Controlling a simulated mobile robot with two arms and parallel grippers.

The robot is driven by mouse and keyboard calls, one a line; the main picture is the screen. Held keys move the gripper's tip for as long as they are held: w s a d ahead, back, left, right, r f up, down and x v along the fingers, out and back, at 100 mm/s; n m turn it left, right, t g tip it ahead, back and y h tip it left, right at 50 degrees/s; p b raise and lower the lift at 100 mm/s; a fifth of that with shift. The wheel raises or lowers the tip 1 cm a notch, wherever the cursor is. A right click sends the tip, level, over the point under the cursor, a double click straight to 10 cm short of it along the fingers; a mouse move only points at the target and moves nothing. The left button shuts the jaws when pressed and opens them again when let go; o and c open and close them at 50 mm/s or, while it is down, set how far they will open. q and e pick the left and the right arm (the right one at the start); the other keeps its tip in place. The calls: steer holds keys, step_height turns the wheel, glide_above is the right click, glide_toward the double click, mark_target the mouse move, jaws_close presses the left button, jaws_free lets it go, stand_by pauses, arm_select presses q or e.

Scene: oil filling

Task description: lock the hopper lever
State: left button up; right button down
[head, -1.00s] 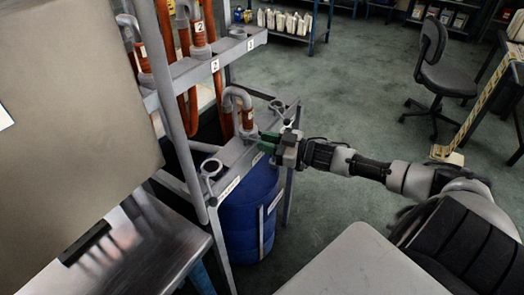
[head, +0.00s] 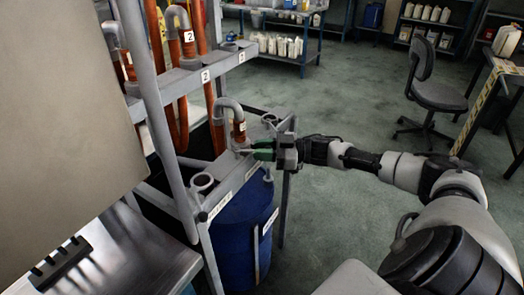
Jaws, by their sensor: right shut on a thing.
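The hopper lever (head: 243,151) is a thin grey bar beside the base of the orange pipe (head: 238,128) on the grey frame. My right gripper (head: 261,150) has green fingers and comes in from the right at the height of the frame's lower shelf. Its fingers are shut on the lever's outer end and hide that end. The lever's exact angle is hard to tell at this size. My left gripper is out of view.
A blue barrel (head: 243,232) stands under the frame's lower shelf (head: 215,176). A large beige panel (head: 65,110) blocks the left side, above a metal table (head: 115,250). An office chair (head: 440,90) stands on the open floor at the right.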

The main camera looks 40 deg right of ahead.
steer(key=c, duration=1)
jaws_free()
steer(key=shift+o, duration=0.2)
steer(key=v, duration=1)
steer(key=shift+s+d, duration=0.25)
